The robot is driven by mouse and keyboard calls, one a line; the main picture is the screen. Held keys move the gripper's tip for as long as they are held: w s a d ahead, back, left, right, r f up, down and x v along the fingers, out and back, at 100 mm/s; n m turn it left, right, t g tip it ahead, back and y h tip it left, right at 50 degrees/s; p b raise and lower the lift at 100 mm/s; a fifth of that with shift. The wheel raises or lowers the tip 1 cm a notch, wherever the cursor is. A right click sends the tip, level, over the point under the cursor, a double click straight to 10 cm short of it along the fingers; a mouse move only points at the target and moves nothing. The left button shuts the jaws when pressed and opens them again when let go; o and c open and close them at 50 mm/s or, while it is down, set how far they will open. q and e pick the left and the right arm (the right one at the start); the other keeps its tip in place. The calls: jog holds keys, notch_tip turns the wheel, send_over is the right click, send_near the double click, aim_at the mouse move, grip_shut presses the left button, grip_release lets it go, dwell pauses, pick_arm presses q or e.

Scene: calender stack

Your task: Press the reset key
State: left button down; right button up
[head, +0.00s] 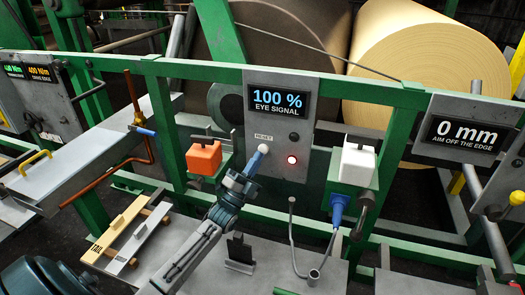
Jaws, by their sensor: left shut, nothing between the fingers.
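The reset key (264,148) is a small pale round button under the word RESET on the grey panel (308,100). The panel's display (279,101) reads 100 % EYE SIGNAL. My left gripper (257,159) is shut and empty, its blue fingertips pointing up at the key. The tips overlap the key's lower edge in the head view; I cannot tell whether they touch it or how far it is pressed in. My right gripper is not in view.
An orange box (204,158) and a white box (357,161) flank the panel. The green rail (200,70) crosses behind. A right-hand display (464,134) reads 0 mm.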

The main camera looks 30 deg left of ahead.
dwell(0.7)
pick_arm(q)
jog(key=shift+w+a+h, duration=0.1)
jog(key=shift+w+h, duration=0.2)
jog(key=shift+w, duration=0.1)
jog(key=shift+w+a+b, duration=0.1)
jog(key=shift+w+b, duration=0.3)
jog(key=shift+b, duration=0.1)
dwell(0.5)
jog(key=shift+s+r, duration=0.1)
jog(key=shift+s+d+p, duration=0.2)
jog(key=shift+s+p, duration=0.35)
jog(key=shift+s, duration=0.15)
